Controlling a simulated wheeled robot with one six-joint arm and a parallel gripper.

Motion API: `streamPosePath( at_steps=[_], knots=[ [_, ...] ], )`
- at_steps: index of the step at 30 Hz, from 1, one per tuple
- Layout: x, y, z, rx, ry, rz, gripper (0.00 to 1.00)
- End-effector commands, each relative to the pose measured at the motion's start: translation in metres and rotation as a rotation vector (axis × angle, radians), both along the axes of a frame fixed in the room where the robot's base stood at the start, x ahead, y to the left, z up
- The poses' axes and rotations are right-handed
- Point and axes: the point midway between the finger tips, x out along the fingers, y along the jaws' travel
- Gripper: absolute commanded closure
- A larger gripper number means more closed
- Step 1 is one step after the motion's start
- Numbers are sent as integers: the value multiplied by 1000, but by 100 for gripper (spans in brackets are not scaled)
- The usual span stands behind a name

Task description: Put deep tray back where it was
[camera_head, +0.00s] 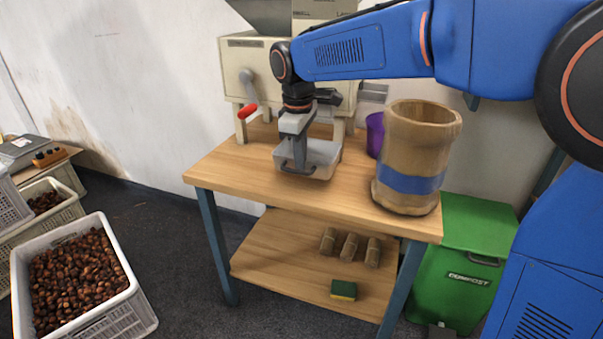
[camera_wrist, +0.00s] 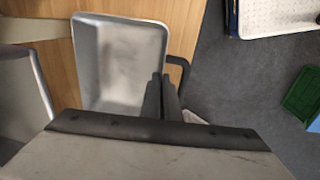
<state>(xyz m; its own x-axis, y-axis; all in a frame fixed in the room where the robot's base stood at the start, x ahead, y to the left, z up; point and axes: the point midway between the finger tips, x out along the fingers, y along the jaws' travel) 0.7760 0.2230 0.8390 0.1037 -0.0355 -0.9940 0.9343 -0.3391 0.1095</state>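The deep tray (camera_head: 322,158) is a pale grey open box on the wooden table, in front of the cream machine. In the wrist view the tray (camera_wrist: 120,62) looks empty, with a dark loop handle (camera_wrist: 187,68) on its right end. My gripper (camera_head: 296,163) points down at the tray's near end. In the wrist view the gripper's fingers (camera_wrist: 162,92) are close together at the handle and appear shut on it. The exact contact is partly hidden. I cannot tell whether the tray rests on the tabletop or hangs just above it.
The cream machine (camera_head: 246,70) stands behind the tray. A wooden container with a blue band (camera_head: 410,185) and a purple cup (camera_head: 374,136) stand to the right. The table's front left (camera_head: 222,172) is clear. A chestnut crate (camera_head: 128,305) and green compost bin (camera_head: 455,270) flank the table.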

Motion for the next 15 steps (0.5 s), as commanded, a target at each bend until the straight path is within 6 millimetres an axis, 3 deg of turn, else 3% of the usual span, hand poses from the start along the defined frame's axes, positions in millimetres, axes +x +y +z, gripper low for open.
streamPosePath(
  at_steps=[12,15],
  knots=[
    [0,0,-39,-1,1,0,100],
    [0,0,-41,1,-1,-1,100]
  ],
)
